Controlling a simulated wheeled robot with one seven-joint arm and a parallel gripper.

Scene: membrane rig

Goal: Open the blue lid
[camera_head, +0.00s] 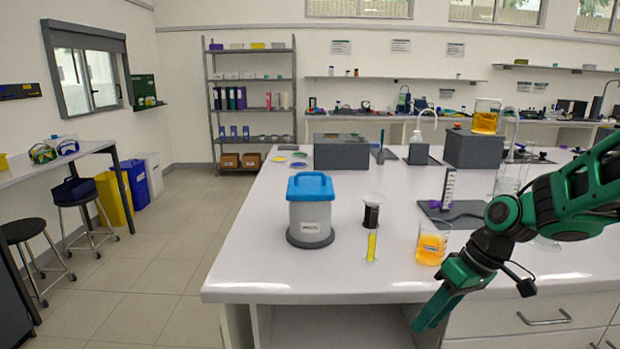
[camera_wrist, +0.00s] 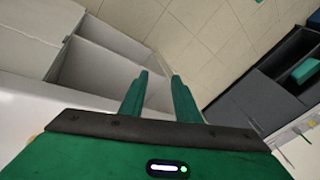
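A light grey container stands upright on a dark round base on the white bench, left of the middle in the head view. Its blue lid (camera_head: 310,186) sits on top and covers it; the container's wall (camera_head: 311,220) carries a white label. My gripper (camera_head: 430,318) hangs at the bench's front edge, right of and lower than the container, and points down. In the wrist view my gripper's two green fingers (camera_wrist: 160,95) are spread with a gap between them and nothing in it. The lid does not show in the wrist view.
A beaker of orange liquid (camera_head: 431,247) stands near my gripper. A yellow-filled cylinder (camera_head: 371,243) and a black-and-clear piece (camera_head: 371,212) stand just right of the container. The bench (camera_head: 262,258) is clear left of and before the container. A dark stand (camera_head: 449,205) is farther right.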

